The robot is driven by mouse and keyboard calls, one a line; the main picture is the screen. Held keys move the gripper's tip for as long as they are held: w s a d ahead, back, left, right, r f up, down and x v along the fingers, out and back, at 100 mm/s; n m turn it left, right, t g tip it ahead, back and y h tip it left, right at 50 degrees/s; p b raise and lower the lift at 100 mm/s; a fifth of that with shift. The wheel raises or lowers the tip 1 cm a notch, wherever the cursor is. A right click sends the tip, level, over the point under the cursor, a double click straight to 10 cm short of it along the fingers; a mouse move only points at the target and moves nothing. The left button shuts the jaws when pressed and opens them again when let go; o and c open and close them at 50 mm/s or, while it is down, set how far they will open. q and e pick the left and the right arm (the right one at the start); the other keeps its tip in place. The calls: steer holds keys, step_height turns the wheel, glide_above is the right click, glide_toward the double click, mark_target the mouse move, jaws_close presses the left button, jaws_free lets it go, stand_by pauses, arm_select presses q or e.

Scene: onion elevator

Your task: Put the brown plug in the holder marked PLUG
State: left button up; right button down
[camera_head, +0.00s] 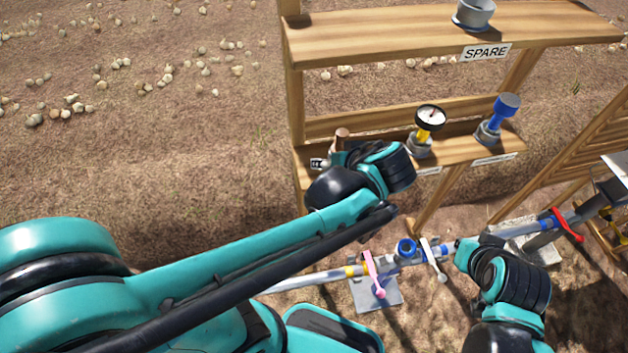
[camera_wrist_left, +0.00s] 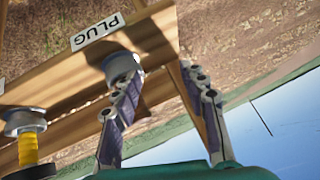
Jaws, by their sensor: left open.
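The brown plug (camera_head: 342,134) shows its top at the left end of the lower shelf, just beyond my left wrist. Its lower part is hidden in the head view, and I cannot make it out clearly in the left wrist view. The PLUG label (camera_wrist_left: 97,32) is on the shelf edge, beside a grey round holder (camera_wrist_left: 122,64). My left gripper (camera_wrist_left: 162,74) is open, with one finger overlapping the holder in the picture and the other well apart. I cannot tell whether it touches the plug. My right gripper (camera_head: 464,254) is near the pipe, its fingers unclear.
A yellow gauge (camera_head: 431,122) and a blue part (camera_head: 506,106) stand in holders along the lower shelf (camera_head: 455,150). The upper SPARE shelf (camera_head: 400,35) holds a grey cup (camera_head: 474,12). Below runs a pipe with a blue-ringed opening (camera_head: 406,248) and a pink handle (camera_head: 373,273).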

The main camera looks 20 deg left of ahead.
arm_select(q)
steer(key=s+a+f+m+t+h, duration=0.2)
steer(key=s+m+h, duration=0.3)
steer(key=s+h, duration=0.1)
steer(key=shift+s+a+m+h, duration=0.3)
steer(key=shift+s+a, duration=0.1)
steer(key=shift+s, duration=0.5)
